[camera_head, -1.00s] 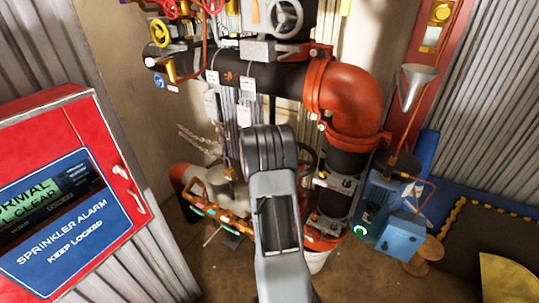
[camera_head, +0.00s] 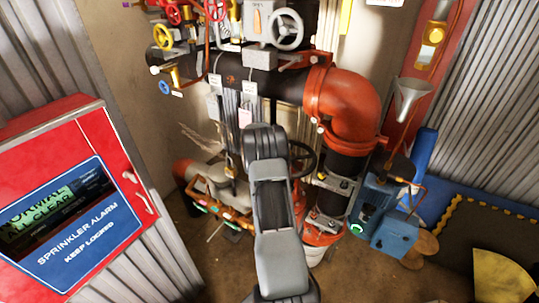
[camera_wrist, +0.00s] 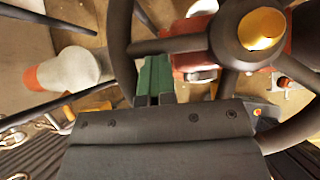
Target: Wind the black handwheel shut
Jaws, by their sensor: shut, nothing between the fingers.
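The black handwheel (camera_wrist: 122,50) fills the upper part of the wrist view, with a brass nut (camera_wrist: 262,30) at its hub. In the head view, part of its dark rim (camera_head: 312,158) shows just right of my arm. My gripper (camera_wrist: 153,66) has green fingers, shut together and empty. In the wrist view, the fingers show inside the wheel's outline, between the left part of the rim and a spoke that runs to the hub. I cannot tell whether they touch the rim or spoke. In the head view, my gripper is hidden behind my arm.
A black and orange pipe (camera_head: 345,100) bends down right of the wheel. A silver handwheel (camera_head: 287,30) and several small coloured valves are above. A blue pump unit (camera_head: 385,212) stands at lower right, a red alarm cabinet (camera_head: 70,190) at left. Open floor lies front right.

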